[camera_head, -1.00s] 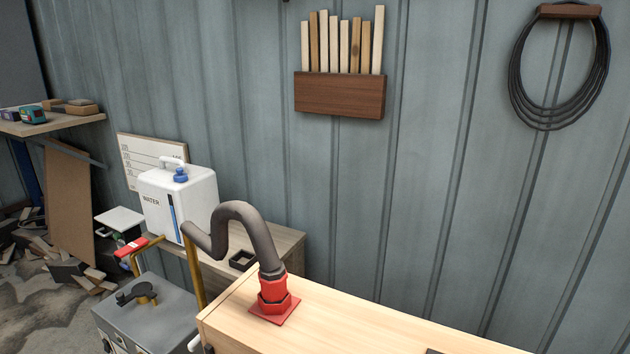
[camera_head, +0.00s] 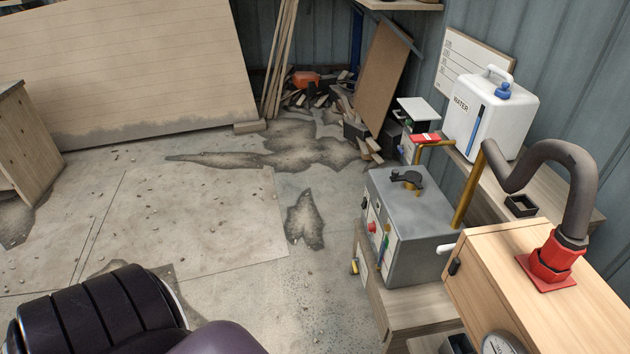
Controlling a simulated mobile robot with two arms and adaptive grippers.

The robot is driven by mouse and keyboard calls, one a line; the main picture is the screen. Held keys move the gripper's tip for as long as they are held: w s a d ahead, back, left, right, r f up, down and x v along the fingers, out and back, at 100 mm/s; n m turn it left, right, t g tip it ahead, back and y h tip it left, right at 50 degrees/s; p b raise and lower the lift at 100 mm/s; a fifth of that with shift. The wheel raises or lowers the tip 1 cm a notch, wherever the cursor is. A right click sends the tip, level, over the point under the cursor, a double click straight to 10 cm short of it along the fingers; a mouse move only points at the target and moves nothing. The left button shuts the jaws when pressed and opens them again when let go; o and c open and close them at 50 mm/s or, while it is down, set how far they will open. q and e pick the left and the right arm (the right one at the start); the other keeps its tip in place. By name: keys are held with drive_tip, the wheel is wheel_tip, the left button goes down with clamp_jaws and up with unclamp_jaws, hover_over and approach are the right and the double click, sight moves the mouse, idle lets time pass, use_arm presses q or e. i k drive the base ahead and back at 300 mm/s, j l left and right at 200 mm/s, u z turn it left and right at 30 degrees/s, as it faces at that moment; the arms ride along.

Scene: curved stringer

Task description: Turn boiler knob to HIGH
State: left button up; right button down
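The boiler (camera_head: 425,232) is a grey metal box on a low wooden stand, right of centre. Its front panel faces left and carries a red knob (camera_head: 372,227) and smaller dark and coloured controls, seen at a steep angle. The setting marks are too small to read. A black cap (camera_head: 407,178) sits on its top.
A wooden steam box (camera_head: 500,262) with a red hose fitting (camera_head: 553,259) stands right of the boiler. A white water jug (camera_head: 492,118) stands behind. Scrap wood (camera_head: 318,92) lies by the back wall.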

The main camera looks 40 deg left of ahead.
sight(371, 227)
drive_tip(key=u, duration=0.9)
